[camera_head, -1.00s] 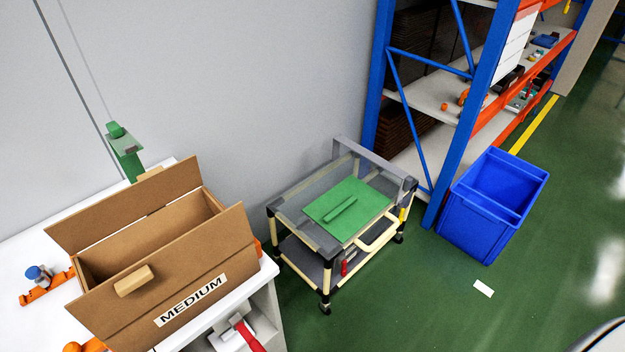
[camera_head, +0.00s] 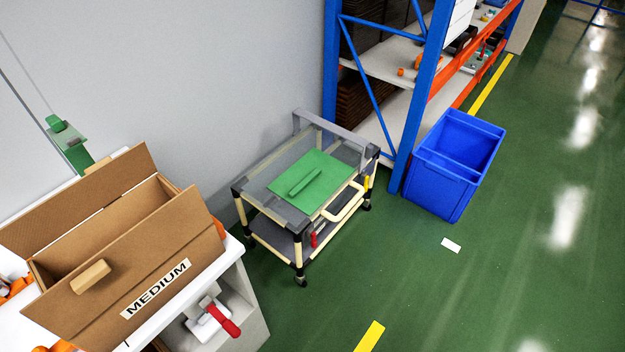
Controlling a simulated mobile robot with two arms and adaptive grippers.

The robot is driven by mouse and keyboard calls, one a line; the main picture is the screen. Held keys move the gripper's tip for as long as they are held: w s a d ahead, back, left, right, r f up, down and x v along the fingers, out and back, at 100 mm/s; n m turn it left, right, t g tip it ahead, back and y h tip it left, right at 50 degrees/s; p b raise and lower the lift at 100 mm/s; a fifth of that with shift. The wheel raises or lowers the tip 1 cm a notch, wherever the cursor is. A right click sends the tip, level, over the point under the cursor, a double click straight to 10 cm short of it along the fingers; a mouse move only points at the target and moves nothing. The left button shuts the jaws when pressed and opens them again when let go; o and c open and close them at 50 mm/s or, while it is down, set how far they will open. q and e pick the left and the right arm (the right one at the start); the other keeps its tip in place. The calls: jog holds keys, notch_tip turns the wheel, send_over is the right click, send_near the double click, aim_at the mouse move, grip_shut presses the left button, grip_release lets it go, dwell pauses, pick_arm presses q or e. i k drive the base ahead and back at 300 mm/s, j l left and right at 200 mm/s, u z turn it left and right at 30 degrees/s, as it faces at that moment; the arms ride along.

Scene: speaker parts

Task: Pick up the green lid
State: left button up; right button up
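The green lid (camera_head: 329,171) is a flat green plate with a raised green bar handle (camera_head: 305,181). It lies on the top shelf of a small grey cart (camera_head: 265,187) with cream and black tube legs, in the middle of the head view. Neither of my grippers shows in this view, and nothing touches the lid from above.
An open cardboard box (camera_head: 192,241) marked MEDIUM stands on a white table (camera_head: 232,250) at the left. A blue bin (camera_head: 435,188) stands on the floor right of the cart. A blue and orange rack (camera_head: 412,95) stands behind. Green floor (camera_head: 480,290) is clear at front right.

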aim_at(310, 181)
jog(key=i+l, duration=0.7)
jog(key=l, duration=0.2)
